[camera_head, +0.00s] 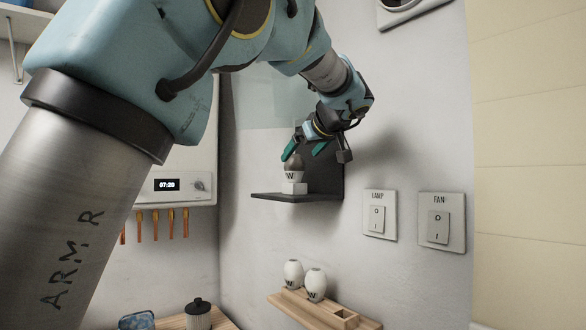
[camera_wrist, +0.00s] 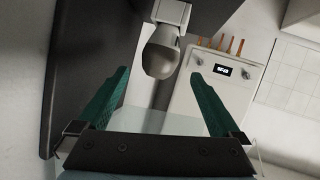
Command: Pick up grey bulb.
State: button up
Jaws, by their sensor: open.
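The grey bulb (camera_head: 293,170) stands upright on a small white block (camera_head: 294,188) on the dark wall shelf (camera_head: 322,196). A letter W shows near its base. My gripper (camera_head: 304,152) is just above the bulb in the head view, its green fingers spread and empty. In the wrist view the rounded end of the bulb (camera_wrist: 160,60) lies between and slightly beyond the two fingertips (camera_wrist: 160,74). No contact between fingers and bulb is visible.
A dark panel (camera_wrist: 93,50) runs close beside one finger. Two white bulbs (camera_head: 293,273) (camera_head: 315,284) stand on a lower wooden shelf (camera_head: 325,311). Wall switches (camera_head: 378,216) (camera_head: 440,222) are at the right. A white unit with a clock (camera_head: 180,187) is at the left, with orange-brown strips below.

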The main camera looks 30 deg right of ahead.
aim_at(294, 165)
jog(key=p+x, duration=0.3)
jog(key=x, duration=0.4)
jog(key=shift+w+f+p, duration=0.1)
jog(key=shift+f+p, duration=0.2)
jog(key=shift+p, duration=0.05)
jog(key=c, duration=1.3)
